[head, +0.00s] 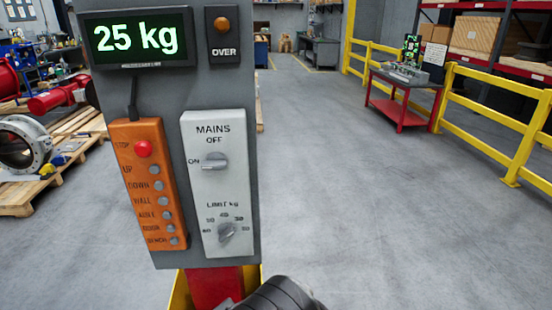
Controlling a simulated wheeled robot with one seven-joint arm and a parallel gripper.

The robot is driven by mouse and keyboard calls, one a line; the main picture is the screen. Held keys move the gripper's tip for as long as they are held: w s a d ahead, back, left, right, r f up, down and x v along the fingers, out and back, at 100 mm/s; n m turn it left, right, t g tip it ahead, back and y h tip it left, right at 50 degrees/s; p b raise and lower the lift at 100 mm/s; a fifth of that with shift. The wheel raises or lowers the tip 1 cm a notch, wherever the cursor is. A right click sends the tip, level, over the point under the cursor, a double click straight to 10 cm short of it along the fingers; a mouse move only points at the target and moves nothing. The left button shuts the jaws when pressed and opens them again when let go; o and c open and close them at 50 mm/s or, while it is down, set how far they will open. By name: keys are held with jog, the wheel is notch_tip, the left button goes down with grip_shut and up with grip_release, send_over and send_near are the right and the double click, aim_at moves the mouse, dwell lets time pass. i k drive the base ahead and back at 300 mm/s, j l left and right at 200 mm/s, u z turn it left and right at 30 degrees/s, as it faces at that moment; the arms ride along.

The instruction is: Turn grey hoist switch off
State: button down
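The grey MAINS switch (216,161) is a rotary knob on the upper half of a light grey box on the post panel. Its handle lies level and points left at the ON label; the OFF label is above it. A dark rounded part of my arm shows at the bottom edge, below the panel and apart from the switch. My gripper's fingers are not in view. The display (138,38) above reads 25 kg in green.
A LIMIT kg dial (227,233) sits below the switch on the same box. An orange pendant (150,185) with a red STOP button and several grey buttons hangs at left. An OVER lamp (222,25) is above. Clear floor and a yellow railing (490,75) lie at right.

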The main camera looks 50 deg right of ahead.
aim_at(216, 161)
jog(key=z, duration=0.8)
